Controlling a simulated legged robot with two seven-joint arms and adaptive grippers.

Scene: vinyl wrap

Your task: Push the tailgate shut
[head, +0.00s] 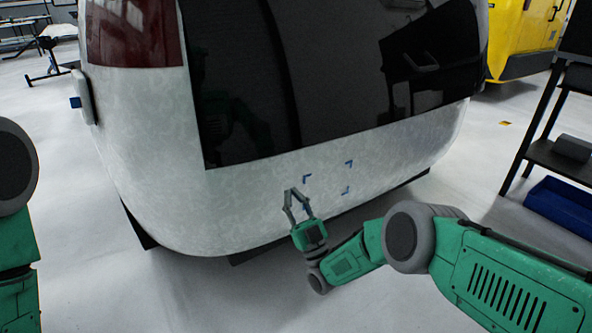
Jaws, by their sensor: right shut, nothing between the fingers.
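The rear of a white vehicle (160,190) fills the middle of the head view, with a large dark glossy panel (345,75) in it. The tailgate's outline is not clear, and I cannot tell whether it stands fully shut. Blue corner marks (348,176) show on the white surface below the dark panel. My right gripper (294,192) is shut and empty, just left of these marks, in front of the white surface. I cannot tell whether its tips touch it. My left arm shows at the left edge, but its gripper is out of view.
A black shelf rack (562,160) stands at the right, with a blue bin (562,205) low on it. A yellow vehicle (525,35) is behind at the upper right. A stand (55,45) is at the upper left. The pale floor around the vehicle's rear is mostly clear.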

